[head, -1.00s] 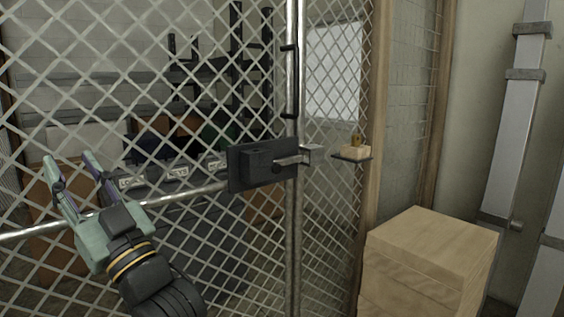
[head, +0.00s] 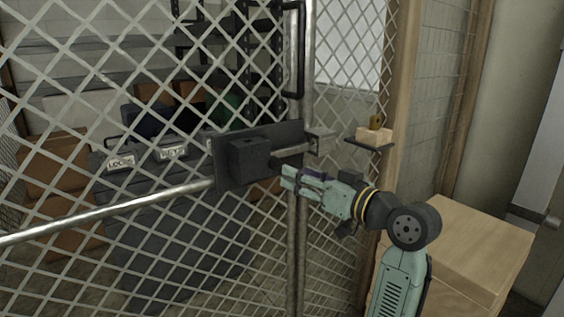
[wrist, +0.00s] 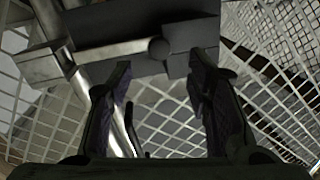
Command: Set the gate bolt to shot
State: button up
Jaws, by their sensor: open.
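The gate bolt is a dark box (head: 249,160) on a dark plate on the mesh gate, with a light metal bar (head: 293,149) running right toward a metal keeper (head: 321,139) by the post. I cannot tell whether the bar's end is inside the keeper. The bolt's round dark knob (wrist: 158,47) sits beside the box in the wrist view. My gripper (head: 286,178) is open and comes in from the right, just below the knob. In the wrist view my open fingers (wrist: 159,75) stand either side of the knob's line, with the knob ahead of their tips and not gripped.
A vertical pull handle (head: 294,50) is above the bolt. A small shelf with a padlock (head: 376,122) on a block is to the right. A wooden box (head: 480,235) stands behind my arm. A gate rail (head: 110,221) runs left. Labelled cases stand behind the mesh.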

aim_at(277, 164)
jog(key=p+x, duration=0.1)
jog(key=x, duration=0.5)
jog(key=shift+w+a, duration=0.2)
jog(key=shift+w, duration=0.1)
grip_shut()
dwell(0.5)
